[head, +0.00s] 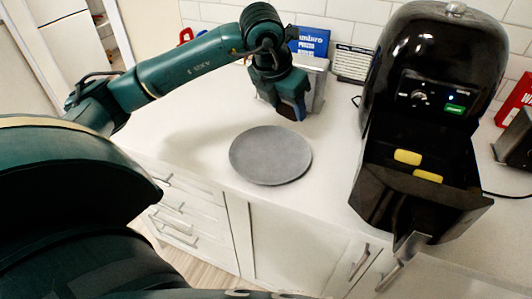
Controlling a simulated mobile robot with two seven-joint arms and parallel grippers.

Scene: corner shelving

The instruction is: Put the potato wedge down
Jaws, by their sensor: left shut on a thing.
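My left gripper (290,108) points down over the counter, behind the grey plate and a little to its right. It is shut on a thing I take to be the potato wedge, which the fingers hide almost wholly. The round grey plate (270,155) lies flat and empty on the counter. Two yellow pieces that look like potato wedges, one farther back (408,157) and one nearer (428,176), lie in the open drawer of the black air fryer (437,60). My right gripper is not in view.
A metallic appliance (318,80) stands right behind the left gripper. A blue sign (308,41) and a small white text card (353,64) are by the tiled wall. The air fryer drawer (455,195) juts out over the counter's front. The white counter around the plate is clear.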

